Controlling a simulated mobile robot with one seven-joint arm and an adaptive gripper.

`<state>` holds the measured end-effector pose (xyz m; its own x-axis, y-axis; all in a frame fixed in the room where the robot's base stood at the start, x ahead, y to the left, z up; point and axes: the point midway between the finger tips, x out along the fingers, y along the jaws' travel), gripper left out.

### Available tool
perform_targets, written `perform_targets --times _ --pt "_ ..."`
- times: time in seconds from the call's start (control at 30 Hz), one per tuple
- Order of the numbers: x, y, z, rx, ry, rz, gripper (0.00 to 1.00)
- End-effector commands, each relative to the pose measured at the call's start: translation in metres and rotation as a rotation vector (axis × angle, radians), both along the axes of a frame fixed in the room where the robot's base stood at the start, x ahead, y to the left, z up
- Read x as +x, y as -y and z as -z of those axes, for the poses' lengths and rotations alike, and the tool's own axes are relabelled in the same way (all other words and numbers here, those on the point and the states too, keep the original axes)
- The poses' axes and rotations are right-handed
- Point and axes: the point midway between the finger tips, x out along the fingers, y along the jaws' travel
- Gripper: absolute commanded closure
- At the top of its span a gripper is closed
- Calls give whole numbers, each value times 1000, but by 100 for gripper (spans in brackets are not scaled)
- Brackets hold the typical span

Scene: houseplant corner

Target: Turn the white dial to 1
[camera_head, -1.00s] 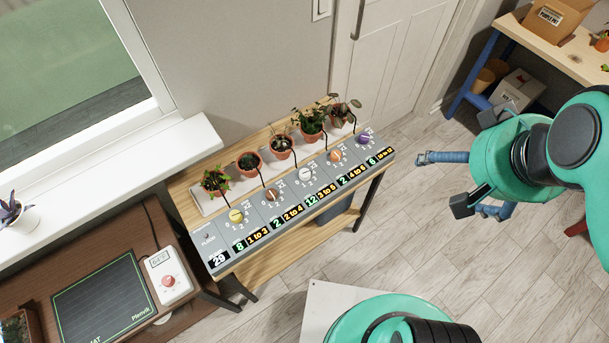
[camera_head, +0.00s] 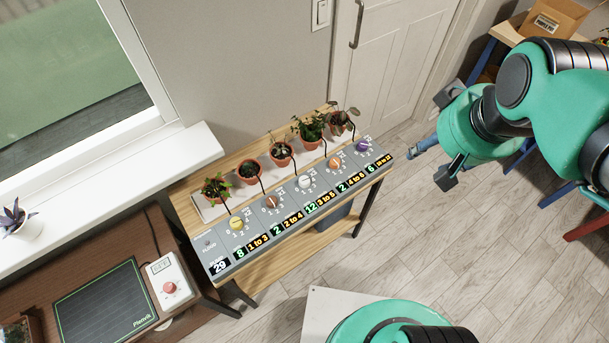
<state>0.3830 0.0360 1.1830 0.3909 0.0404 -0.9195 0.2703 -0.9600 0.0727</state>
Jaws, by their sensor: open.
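The white dial (camera_head: 305,182) is the middle one of the row on the sloped grey control panel (camera_head: 207,244). It has small numbers around it; its pointer is too small to read. A green 12 and a yellow "3 to 5" show on the display strip below it. My gripper (camera_head: 428,168) is open and empty, off the right end of the panel and well apart from the white dial. Part of the gripper is hidden behind my arm.
A yellow dial (camera_head: 236,223), a brown dial (camera_head: 272,202), an orange dial (camera_head: 334,163) and a purple dial (camera_head: 362,146) flank the white one. Several potted plants stand behind the panel, with thin black tubes at them. A box (camera_head: 552,18) sits at upper right.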

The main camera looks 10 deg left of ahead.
Motion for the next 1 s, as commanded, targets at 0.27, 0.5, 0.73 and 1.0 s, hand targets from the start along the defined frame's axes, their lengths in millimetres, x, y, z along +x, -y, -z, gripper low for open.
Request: perform_targets --times 0.27,0.5,0.73,1.0 --pt "58 -58 27 -91 -96 -324 52" --pt "95 -117 67 -161 -164 -609 52" --pt "115 -178 121 -222 -228 -883 52" --pt "117 -240 189 -279 -290 -1175 52"
